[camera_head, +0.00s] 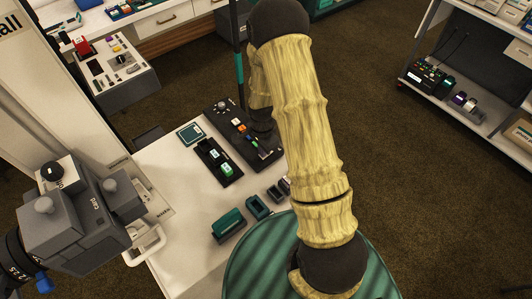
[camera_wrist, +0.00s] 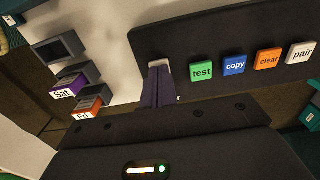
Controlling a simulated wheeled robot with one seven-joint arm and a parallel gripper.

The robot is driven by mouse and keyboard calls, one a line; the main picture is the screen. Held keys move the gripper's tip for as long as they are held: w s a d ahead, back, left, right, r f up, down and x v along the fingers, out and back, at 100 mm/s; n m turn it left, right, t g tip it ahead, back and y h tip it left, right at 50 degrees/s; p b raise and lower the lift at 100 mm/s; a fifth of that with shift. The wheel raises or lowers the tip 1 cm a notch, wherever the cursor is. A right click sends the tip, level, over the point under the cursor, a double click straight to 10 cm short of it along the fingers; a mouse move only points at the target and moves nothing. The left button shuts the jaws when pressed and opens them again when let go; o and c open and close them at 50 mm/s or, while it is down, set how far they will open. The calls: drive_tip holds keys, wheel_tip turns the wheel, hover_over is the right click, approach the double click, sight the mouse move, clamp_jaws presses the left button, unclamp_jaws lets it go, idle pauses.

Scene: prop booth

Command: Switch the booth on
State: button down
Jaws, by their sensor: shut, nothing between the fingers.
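The black control panel (camera_head: 262,153) lies on the white table in the head view. It fills the upper right of the wrist view (camera_wrist: 215,28), with a green "test" button (camera_wrist: 201,71), a blue "copy" button (camera_wrist: 234,65), an orange "clear" button (camera_wrist: 268,59) and a white "pair" button (camera_wrist: 301,52). My gripper (camera_wrist: 160,82) is shut and empty, its fingers over the panel just left of "test". A pale piece shows at its tips; I cannot tell whether it is a button. In the head view my arm hides most of the gripper. No switch marked for the booth is readable.
Blocks marked "Sat" (camera_wrist: 68,87) and "Fri" (camera_wrist: 87,110) lie beside the panel. A smaller black box (camera_head: 219,162) with green-lit keys and green holders (camera_head: 229,226) share the white table (camera_head: 180,250). A grey camera-like device (camera_head: 80,215) stands at left.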

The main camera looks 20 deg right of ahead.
wheel_tip(320, 180, up, 7)
drive_tip(key=p, duration=0.5)
idle(0.4)
idle(0.4)
drive_tip(key=s+r+n+t, duration=0.1)
drive_tip(key=s+r+n, duration=0.5)
drive_tip(key=r, duration=0.4)
drive_tip(key=s+r+n+t, duration=0.1)
drive_tip(key=s+r+n, duration=0.6)
drive_tip(key=r, duration=0.4)
drive_tip(key=shift+s+n+t, duration=0.15)
drive_tip(key=shift+n+t, duration=0.15)
